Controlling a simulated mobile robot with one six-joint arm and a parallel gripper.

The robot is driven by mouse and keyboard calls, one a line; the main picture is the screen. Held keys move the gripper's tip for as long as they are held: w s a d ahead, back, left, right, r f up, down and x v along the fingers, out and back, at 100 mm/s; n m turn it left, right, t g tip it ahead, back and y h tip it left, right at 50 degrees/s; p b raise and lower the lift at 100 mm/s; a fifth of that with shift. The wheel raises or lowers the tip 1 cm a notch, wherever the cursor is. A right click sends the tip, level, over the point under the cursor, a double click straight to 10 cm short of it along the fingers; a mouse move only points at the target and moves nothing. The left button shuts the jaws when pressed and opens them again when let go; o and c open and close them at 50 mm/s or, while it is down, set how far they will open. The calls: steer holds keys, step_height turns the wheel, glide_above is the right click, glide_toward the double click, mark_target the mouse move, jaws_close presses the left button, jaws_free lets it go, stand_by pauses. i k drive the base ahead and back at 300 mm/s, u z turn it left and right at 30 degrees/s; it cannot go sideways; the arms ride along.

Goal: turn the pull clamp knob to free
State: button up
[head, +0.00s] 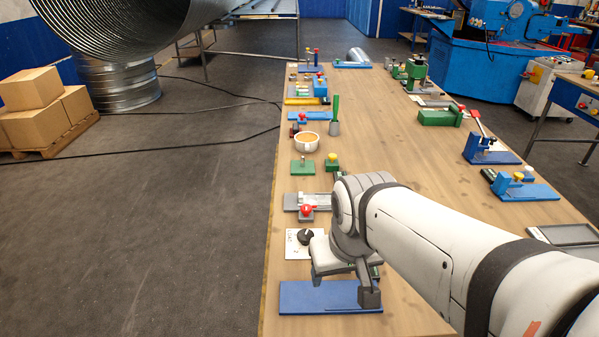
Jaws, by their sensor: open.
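A black round knob (305,236) sits on a white plate (291,248) near the left edge of the wooden table. The plate has small dark lettering that I cannot read clearly, so I cannot tell what the knob is set to. No knob is plainly marked as the pull clamp knob; this black one looks the likeliest. My gripper (343,284) points down, with its fingers spread apart, over a blue plate (300,297) just in front of and right of the white plate. It is apart from the knob. My wrist hides part of the white plate's right side and what lies behind.
A grey fixture with a red knob (307,209) stands just behind the white plate. Farther back along the left edge are a green block (303,167), a cup (306,142) and several small fixtures. The table's middle (390,150) is clear. A grey tray (568,235) lies at right.

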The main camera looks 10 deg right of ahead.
mark_target(306, 208)
steer(key=u, duration=0.1)
steer(key=k, duration=0.5)
steer(key=z, duration=2.1)
steer(key=k, duration=0.7)
steer(key=u, duration=1.55)
steer(key=i, duration=1)
steer(key=u, duration=0.05)
